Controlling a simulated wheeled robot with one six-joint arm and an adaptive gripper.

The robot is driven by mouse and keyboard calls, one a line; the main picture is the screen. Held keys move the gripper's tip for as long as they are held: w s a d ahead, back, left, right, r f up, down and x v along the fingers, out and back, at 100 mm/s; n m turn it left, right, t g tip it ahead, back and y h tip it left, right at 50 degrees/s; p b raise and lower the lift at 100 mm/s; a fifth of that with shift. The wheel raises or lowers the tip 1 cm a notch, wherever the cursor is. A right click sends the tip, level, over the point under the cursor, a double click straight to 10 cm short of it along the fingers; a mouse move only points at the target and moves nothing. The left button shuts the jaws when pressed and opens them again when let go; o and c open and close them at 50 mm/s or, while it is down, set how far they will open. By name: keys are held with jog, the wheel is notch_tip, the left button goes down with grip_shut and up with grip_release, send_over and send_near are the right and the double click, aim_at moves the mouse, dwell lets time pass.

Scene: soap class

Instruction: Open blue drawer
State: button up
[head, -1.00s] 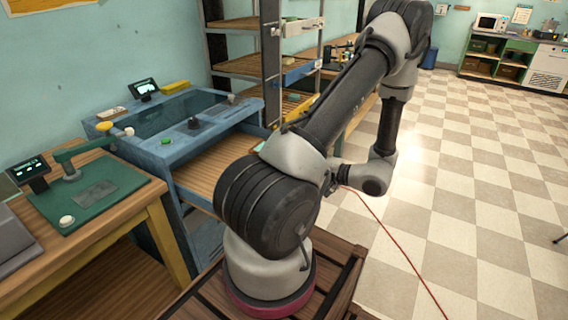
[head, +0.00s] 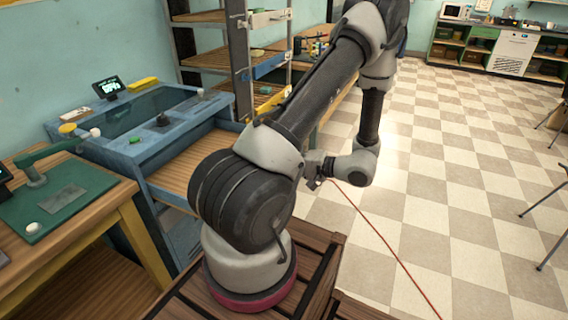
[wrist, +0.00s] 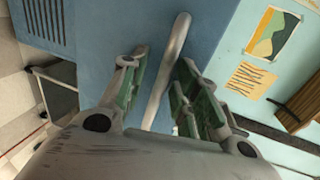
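A blue workbench (head: 110,128) stands left of my arm in the head view. Its wood-bottomed drawer (head: 188,165) is pulled out, and my arm hides part of it. My gripper (head: 313,182) is only partly visible in the head view, at the left end of my wrist. In the wrist view my gripper (wrist: 162,62) is open, with green-padded fingers on either side of a grey bar handle (wrist: 168,65). The handle runs between the fingers, against a blue panel (wrist: 110,25). I cannot tell whether the pads touch it.
A shelf rack behind the bench holds a blue-fronted drawer (head: 270,66) and a pale-fronted drawer (head: 268,18). A green mat (head: 62,196) lies on the left table. A red cable (head: 385,240) crosses the floor. The checkered floor (head: 460,180) to the right is mostly clear.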

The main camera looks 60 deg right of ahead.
jog(key=v, duration=1.2)
dwell(0.5)
